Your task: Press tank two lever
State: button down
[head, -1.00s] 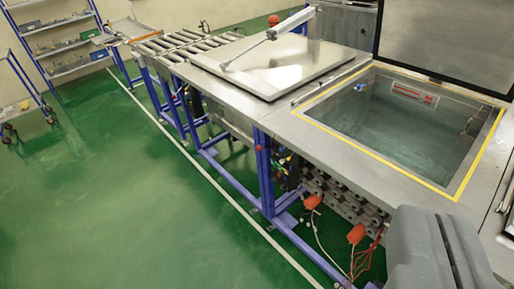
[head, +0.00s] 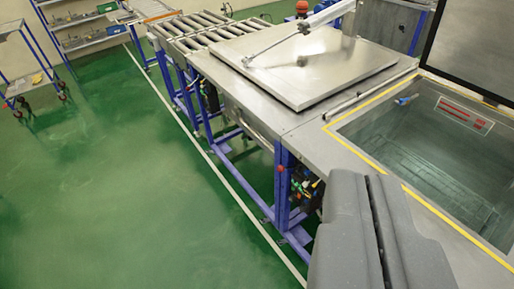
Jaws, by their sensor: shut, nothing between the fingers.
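My gripper (head: 374,182) shows as two dark grey fingers, shut with nothing between them, at the lower right. It covers part of the bench front and the near edge of the open tank (head: 440,150). That tank has a yellow-edged rim and its dark lid is raised. Left of it, a second tank is covered by a flat metal lid (head: 315,82) with a silver arm across it. A small red knob (head: 281,168) sits on a blue post at the bench front, left of my fingers. Small coloured valve parts (head: 308,190) show beside the post. I cannot tell which is the tank two lever.
A roller conveyor (head: 210,32) continues from the bench toward the back. A wheeled blue rack (head: 40,75) and shelves (head: 95,20) stand at the far left. The green floor (head: 130,190) left of the white line is clear.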

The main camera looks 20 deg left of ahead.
aim_at(281, 168)
jog(key=z, duration=0.15)
jog(key=i, duration=1.1)
jog(key=z, duration=0.5)
